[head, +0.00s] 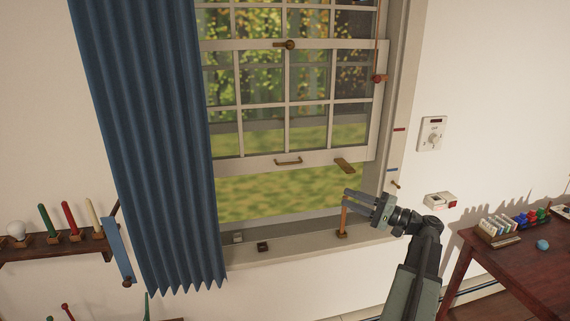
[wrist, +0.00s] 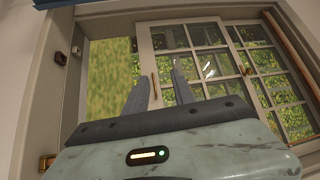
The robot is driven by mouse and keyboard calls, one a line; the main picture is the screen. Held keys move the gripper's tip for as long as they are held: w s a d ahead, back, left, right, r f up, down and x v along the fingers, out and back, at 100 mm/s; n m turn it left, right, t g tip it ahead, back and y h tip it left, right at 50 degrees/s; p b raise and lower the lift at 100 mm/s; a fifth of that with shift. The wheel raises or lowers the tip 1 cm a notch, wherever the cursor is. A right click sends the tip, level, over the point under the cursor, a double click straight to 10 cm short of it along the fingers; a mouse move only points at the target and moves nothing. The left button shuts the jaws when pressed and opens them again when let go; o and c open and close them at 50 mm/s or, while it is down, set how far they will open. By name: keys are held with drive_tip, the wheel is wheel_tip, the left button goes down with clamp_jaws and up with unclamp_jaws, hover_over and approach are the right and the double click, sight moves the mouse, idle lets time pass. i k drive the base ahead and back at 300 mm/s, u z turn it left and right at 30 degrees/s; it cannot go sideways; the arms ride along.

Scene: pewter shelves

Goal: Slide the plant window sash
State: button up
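The lower window sash (head: 262,168) is a white, several-paned frame standing raised, with an open gap below it above the sill. A brass handle (head: 288,161) sits on its bottom rail. The sash also shows in the wrist view (wrist: 236,60), tilted by the camera, with the handle (wrist: 155,82) close to the fingertips in the picture. My gripper (head: 347,198) is in front of the window's lower right, below and right of the handle. Its two fingers (wrist: 162,82) are apart with nothing between them. Whether a finger touches anything cannot be told.
A blue curtain (head: 150,130) hangs over the window's left side. A wooden table (head: 520,262) with small items stands right. A wall shelf (head: 60,247) is left.

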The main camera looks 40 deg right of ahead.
sight(241, 164)
drive_tip(key=i, duration=0.85)
